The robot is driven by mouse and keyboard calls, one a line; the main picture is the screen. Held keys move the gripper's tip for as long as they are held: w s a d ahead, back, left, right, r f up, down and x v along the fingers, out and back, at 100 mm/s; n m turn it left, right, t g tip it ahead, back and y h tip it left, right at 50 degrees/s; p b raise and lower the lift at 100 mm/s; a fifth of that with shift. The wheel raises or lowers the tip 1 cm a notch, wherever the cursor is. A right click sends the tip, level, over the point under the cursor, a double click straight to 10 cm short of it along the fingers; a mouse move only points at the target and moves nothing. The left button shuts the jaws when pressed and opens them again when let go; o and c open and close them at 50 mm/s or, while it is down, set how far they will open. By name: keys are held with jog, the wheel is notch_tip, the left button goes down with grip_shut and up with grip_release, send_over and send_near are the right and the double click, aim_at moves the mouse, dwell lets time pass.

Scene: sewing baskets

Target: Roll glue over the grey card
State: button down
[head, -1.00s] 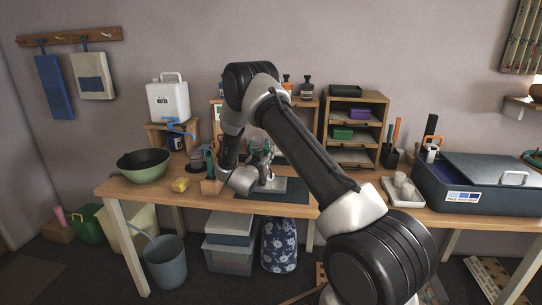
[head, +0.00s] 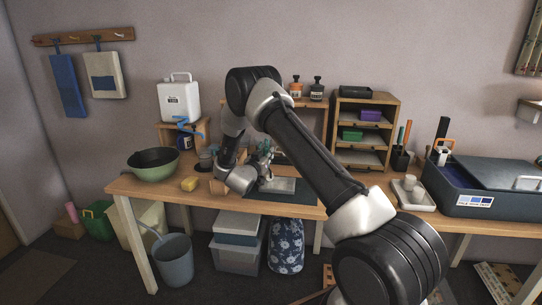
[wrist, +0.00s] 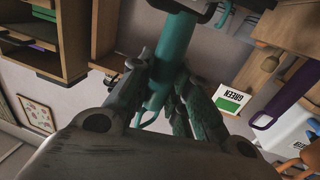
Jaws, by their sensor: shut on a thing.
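The grey card (head: 283,185) lies flat on a dark mat (head: 308,192) on the wooden bench in the head view. My gripper (head: 263,156) is over the left part of the card, partly hidden by my own arm. In the wrist view my gripper (wrist: 168,100) is shut on the teal handle of a roller (wrist: 171,55). The roller's working end is hidden from the wrist view. In the head view it is too small and covered to tell whether it touches the card.
A wooden shelf unit (head: 364,130) stands behind on the right. A white tray (head: 420,202) and a blue box (head: 480,190) are farther right.

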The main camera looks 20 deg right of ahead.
jog(key=shift+w+a, duration=0.15)
jog(key=shift+a, duration=0.1)
jog(key=shift+r, duration=3)
jog(key=shift+r, duration=1.5)
